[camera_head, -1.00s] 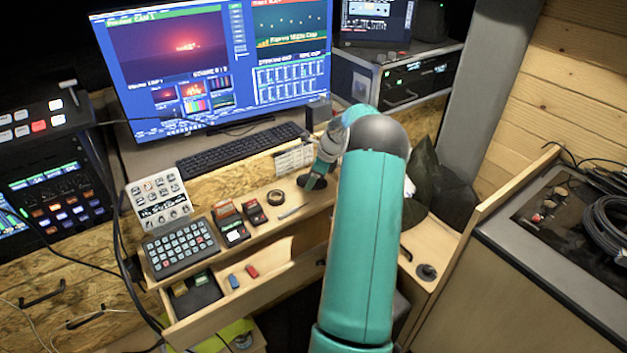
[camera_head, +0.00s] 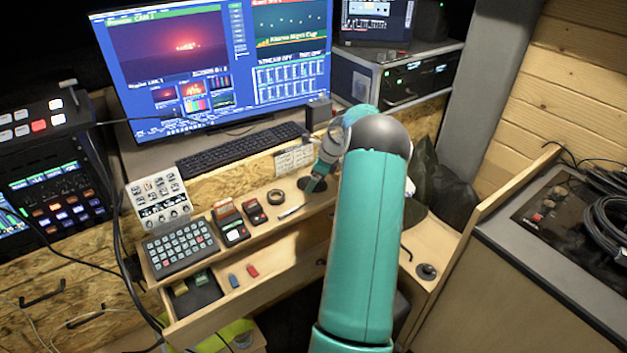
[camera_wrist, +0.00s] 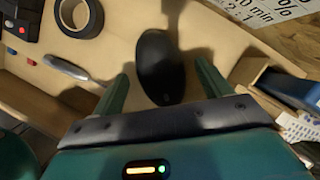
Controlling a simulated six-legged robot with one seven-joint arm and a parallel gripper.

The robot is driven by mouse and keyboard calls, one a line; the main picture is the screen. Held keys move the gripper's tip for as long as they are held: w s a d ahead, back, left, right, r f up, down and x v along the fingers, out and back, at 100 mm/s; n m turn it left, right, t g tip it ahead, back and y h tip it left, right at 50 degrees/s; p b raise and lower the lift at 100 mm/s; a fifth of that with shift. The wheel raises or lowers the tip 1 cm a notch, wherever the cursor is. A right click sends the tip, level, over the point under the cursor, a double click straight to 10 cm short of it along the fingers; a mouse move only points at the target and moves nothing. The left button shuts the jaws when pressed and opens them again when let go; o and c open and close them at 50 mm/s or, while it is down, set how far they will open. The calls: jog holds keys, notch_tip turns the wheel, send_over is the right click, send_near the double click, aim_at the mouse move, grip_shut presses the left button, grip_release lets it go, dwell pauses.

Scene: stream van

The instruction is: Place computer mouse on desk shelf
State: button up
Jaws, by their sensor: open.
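The black computer mouse (camera_wrist: 158,68) lies on the light wooden lower desk surface (camera_head: 268,236). In the wrist view it sits between the two green fingers of my gripper (camera_wrist: 161,68), with a gap on each side. My gripper is open and holds nothing. In the head view my gripper (camera_head: 314,185) points down over the mouse and partly hides it. A raised wooden shelf (camera_head: 225,181) behind the lower surface carries a black keyboard (camera_head: 240,147) below a large monitor (camera_head: 215,60).
A roll of black tape (camera_head: 277,198) and a silver pen-like tool (camera_head: 290,211) lie left of the mouse. A button pad (camera_head: 180,247) stands further left. In the wrist view a blue-and-black object (camera_wrist: 292,88) lies right of my gripper. An open drawer (camera_head: 245,290) sticks out in front.

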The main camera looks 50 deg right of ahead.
jog(key=v, duration=1.1)
jog(key=w+a+r+n+h, duration=0.15)
jog(key=a+r+n, duration=0.35)
jog(key=a, duration=0.5)
jog(key=w+a+r+n, duration=0.2)
jog(key=a+r+n, duration=0.25)
jog(key=a, duration=0.55)
jog(key=w+a+r+n, duration=0.1)
jog(key=a+r+n, duration=0.4)
jog(key=a, duration=0.5)
jog(key=s+a+r+n, duration=0.2)
jog(key=s+a+n, duration=0.15)
jog(key=a, duration=0.35)
jog(key=s+a+r+n, duration=0.2)
jog(key=s+a+n, duration=0.15)
jog(key=a, duration=0.35)
jog(key=s+a+f+n+t, duration=0.1)
jog(key=s+a+f+n, duration=0.2)
jog(key=s+a+n, duration=0.6)
jog(key=shift+s+a+n, duration=0.4)
jog(key=shift+s+n, duration=0.15)
jog(key=shift+s, duration=0.35)
jog(key=shift+d, duration=0.1)
